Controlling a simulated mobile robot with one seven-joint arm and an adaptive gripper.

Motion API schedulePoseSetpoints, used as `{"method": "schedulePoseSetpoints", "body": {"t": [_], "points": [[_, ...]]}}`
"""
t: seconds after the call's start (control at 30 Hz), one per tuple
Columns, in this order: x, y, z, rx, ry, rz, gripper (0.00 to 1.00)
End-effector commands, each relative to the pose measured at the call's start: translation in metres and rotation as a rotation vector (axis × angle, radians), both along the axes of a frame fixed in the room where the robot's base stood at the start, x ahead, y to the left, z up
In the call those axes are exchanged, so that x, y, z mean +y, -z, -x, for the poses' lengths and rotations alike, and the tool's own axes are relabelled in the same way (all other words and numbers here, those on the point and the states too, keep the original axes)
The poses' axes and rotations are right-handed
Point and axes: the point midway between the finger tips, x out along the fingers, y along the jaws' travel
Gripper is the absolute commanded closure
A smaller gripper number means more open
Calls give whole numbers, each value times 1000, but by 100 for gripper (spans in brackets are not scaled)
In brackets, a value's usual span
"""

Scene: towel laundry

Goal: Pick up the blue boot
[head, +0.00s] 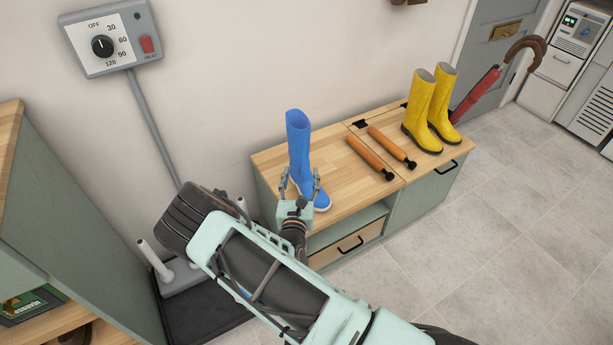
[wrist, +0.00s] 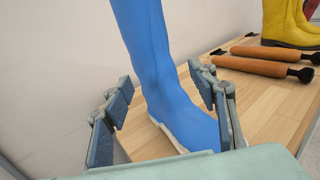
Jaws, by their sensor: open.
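The blue boot (head: 299,148) stands upright on the left part of the wooden bench top, close to the wall. Its toe, with a pale sole edge, points toward the front right. My gripper (head: 301,183) is open at the boot's lower part, on its front side. In the wrist view the blue boot (wrist: 160,70) rises between the two spread fingers of my gripper (wrist: 165,100). The right finger is close to the boot and the left finger has a gap to it. I cannot tell whether either finger touches it.
The bench (head: 335,180) also holds two orange-brown rollers (head: 370,154) and a pair of yellow boots (head: 420,115) to the right. A red umbrella (head: 480,95) leans beyond them. A tall cabinet (head: 75,215) stands at left, with a dark rack (head: 185,320) beside it. The floor at right is clear.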

Motion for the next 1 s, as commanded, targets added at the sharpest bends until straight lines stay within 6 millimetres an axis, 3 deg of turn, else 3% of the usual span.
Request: {"method": "schedulePoseSetpoints", "body": {"t": [0.3, 0.53, 1.0], "points": [[-1, 2, -43, -3, 2, -2, 47], [-1, 0, -45, -1, 2, -1, 48], [-2, 1, -45, 0, 3, 0, 100]]}}
